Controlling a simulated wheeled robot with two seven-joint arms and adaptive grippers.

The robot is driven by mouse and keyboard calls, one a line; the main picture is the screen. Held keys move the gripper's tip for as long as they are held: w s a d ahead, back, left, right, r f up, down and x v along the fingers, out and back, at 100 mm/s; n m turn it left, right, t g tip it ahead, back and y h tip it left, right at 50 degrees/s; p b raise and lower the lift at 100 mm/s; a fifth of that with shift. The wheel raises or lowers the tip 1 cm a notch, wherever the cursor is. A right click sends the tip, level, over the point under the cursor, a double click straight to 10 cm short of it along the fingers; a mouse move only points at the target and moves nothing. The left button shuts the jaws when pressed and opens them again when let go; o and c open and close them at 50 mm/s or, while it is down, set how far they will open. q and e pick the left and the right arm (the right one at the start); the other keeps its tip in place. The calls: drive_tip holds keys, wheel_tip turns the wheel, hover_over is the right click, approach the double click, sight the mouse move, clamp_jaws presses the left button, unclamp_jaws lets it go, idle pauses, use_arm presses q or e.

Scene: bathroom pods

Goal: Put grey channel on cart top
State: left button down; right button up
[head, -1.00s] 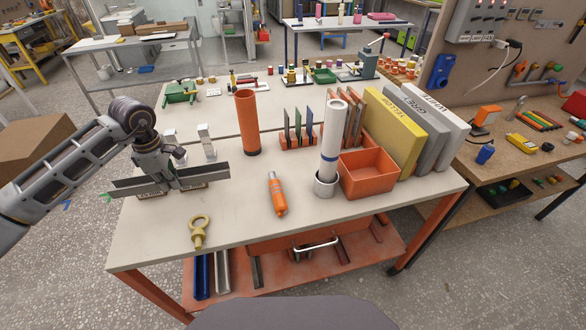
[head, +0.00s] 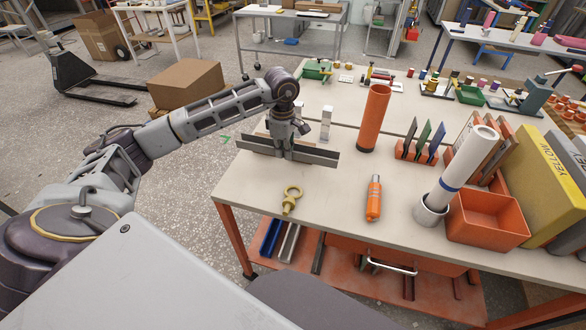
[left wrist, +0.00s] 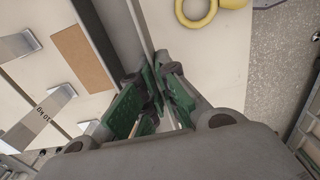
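The grey channel (head: 318,156) is a long straight piece over the left end of the cart top (head: 335,198). My left gripper (head: 288,151) comes down on its middle from above and is shut on it. In the left wrist view the channel (left wrist: 117,32) runs up from between the green finger pads (left wrist: 155,98). The channel lies low and roughly level; I cannot tell whether its underside touches the cart top. My right gripper is out of view.
A yellow eye bolt (head: 290,198) lies in front of the channel. An orange bottle (head: 374,198), an orange tube (head: 374,118) and an orange bin (head: 489,222) are to the right. The lower shelf (head: 345,285) holds several bars. Bare surface lies between eye bolt and bottle.

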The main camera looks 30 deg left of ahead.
use_arm(q)
hover_over(285, 175)
wheel_tip(285, 175, down, 4)
drive_tip(key=shift+d+f, duration=0.1)
drive_tip(key=shift+f, duration=0.15)
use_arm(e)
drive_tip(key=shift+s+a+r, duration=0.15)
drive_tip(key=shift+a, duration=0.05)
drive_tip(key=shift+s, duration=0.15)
use_arm(q)
drive_tip(key=shift+f, duration=0.25)
wheel_tip(285, 175, down, 2)
drive_tip(key=shift+f+p, duration=0.25)
drive_tip(key=shift+p, duration=0.05)
drive_tip(key=shift+f, duration=0.4)
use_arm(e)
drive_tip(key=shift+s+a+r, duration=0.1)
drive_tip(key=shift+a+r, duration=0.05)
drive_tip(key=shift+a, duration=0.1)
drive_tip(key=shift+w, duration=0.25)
